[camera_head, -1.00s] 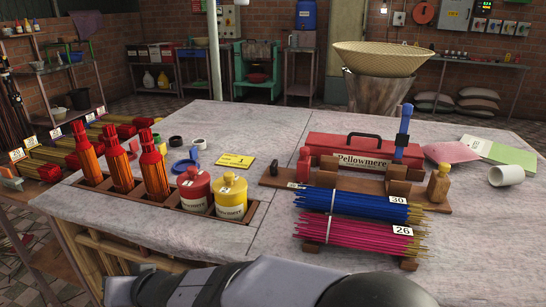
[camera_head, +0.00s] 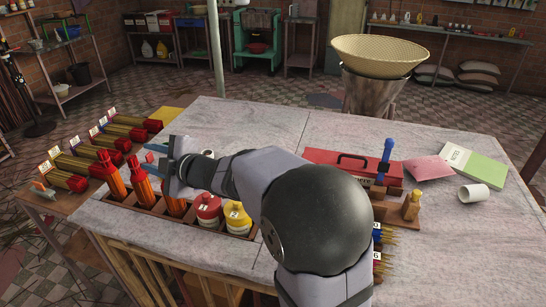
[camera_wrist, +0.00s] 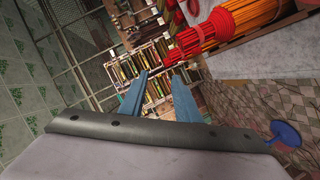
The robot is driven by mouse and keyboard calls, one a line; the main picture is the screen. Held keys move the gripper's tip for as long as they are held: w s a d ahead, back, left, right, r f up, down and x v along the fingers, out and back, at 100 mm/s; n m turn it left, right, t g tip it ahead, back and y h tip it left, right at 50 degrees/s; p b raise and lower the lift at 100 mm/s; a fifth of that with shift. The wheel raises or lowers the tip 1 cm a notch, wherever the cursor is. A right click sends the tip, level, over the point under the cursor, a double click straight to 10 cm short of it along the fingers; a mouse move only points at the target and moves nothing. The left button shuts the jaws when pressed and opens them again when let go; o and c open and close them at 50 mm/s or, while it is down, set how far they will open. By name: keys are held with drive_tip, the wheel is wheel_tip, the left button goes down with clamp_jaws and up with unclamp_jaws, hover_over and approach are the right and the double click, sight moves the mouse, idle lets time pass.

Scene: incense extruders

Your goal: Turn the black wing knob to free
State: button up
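I cannot make out a black wing knob in either view. My gripper (camera_head: 155,160) is above the left part of the table, by the tops of the red-orange bundles (camera_head: 143,188) in the wooden rack. In the wrist view its two blue fingers (camera_wrist: 160,78) are apart with nothing between them. A red-orange bundle (camera_wrist: 240,28) lies to the upper right of the fingers there.
Red and yellow jars (camera_head: 238,218) stand in the rack (camera_head: 190,225). A blue upright handle (camera_head: 387,155), a wooden bottle (camera_head: 411,206), a white cup (camera_head: 473,193) and a green-white box (camera_head: 473,165) are to the right. A blue round piece (camera_wrist: 285,135) shows in the wrist view.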

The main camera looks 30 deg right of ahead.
drive_tip(key=w+d+f+m+g+h+p, duration=0.15)
drive_tip(key=d+m+h+p, duration=0.25)
drive_tip(key=d+m, duration=0.45)
drive_tip(key=d+f+m+g+h+p, duration=0.2)
drive_tip(key=d+m+g+h+p, duration=0.25)
drive_tip(key=d, duration=0.75)
drive_tip(key=s+d+f+m+g+h+p, duration=0.2)
drive_tip(key=s+d+f+m+g+p, duration=0.45)
drive_tip(key=m, duration=0.65)
drive_tip(key=shift+t+y, duration=0.25)
drive_tip(key=shift+t, duration=0.7)
drive_tip(key=shift+w+d+f, duration=0.1)
drive_tip(key=shift+d+f, duration=0.55)
drive_tip(key=shift+f, duration=0.4)
drive_tip(key=shift+w+d+f, duration=0.1)
drive_tip(key=shift+d+f, duration=0.5)
drive_tip(key=shift+f, duration=0.45)
drive_tip(key=shift+w+d+f, duration=0.1)
drive_tip(key=shift+d+f, duration=0.55)
drive_tip(key=shift+f, duration=0.4)
clamp_jaws()
